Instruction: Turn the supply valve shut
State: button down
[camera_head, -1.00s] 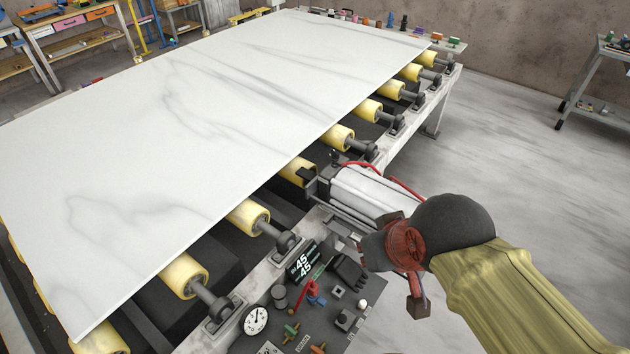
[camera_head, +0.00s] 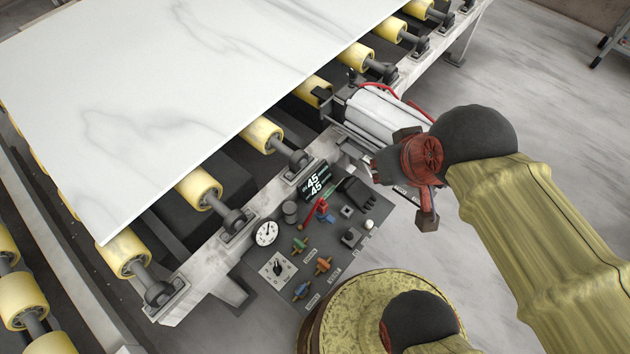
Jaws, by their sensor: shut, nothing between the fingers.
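A dark control panel (camera_head: 300,262) sits at the slab table's near edge. It carries small handles: green (camera_head: 299,244), orange (camera_head: 323,265) and blue (camera_head: 301,290), plus a red lever (camera_head: 322,208) further back. Their labels are too small to read, so I cannot tell which is the supply valve. My gripper (camera_head: 379,170) is at the end of my arm, above and right of the panel's back part, apart from these handles. It looks shut and empty; its fingers are small and partly hidden by my wrist.
A round gauge (camera_head: 266,233), a dial plate (camera_head: 277,269), a lit display (camera_head: 317,181) and a black glove-like object (camera_head: 356,194) crowd the panel. The marble slab (camera_head: 180,90) lies on yellow rollers (camera_head: 199,188). Floor at right is open.

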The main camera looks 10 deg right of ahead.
aim_at(301, 290)
jog(key=k+u, duration=0.4)
jog(key=k+j+u, duration=0.15)
jog(key=k+u, duration=0.2)
